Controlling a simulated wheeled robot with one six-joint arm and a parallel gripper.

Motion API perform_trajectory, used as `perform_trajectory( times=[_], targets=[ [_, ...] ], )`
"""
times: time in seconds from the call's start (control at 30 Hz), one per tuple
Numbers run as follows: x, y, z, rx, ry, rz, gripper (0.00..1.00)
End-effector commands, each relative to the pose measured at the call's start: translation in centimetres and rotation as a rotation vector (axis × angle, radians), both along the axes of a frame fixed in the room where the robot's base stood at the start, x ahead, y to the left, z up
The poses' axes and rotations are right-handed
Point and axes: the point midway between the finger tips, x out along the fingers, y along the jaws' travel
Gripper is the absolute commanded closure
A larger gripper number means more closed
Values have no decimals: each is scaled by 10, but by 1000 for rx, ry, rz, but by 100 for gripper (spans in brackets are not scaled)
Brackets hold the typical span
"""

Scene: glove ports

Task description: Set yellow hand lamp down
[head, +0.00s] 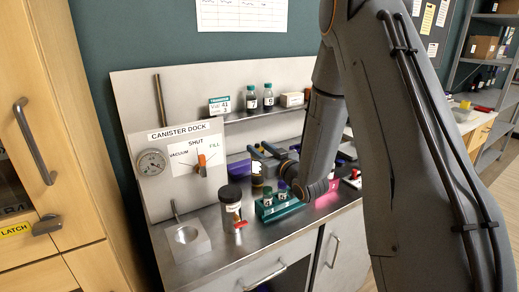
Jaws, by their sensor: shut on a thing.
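My gripper (271,163) is small in the head view, at the end of my arm, over the middle of the steel bench. It is shut on a small black and yellow thing (257,175), which looks like the yellow hand lamp. The lamp shows just behind the green rack and right of the dark-lidded canister. Its far side is hidden, and I cannot tell whether its base touches the bench.
A dark-lidded canister (231,208) and a green rack (280,207) with vials stand near the bench's front. A canister dock panel (180,160) is at left. A shelf (262,114) with bottles runs behind. A pink item (327,198) lies right. Bare bench (255,243) shows in front.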

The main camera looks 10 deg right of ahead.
Motion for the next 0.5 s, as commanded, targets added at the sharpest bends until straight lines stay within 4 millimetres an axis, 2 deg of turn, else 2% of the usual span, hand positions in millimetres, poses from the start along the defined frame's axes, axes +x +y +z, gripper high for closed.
perform_trajectory(
  times=[0.43, 0.47, 0.5],
  targets=[
    [0, 0, -6, 1, -2, 1, 100],
    [0, 0, -7, 0, -1, 1, 62],
    [0, 0, -6, 0, -1, 1, 55]
  ],
)
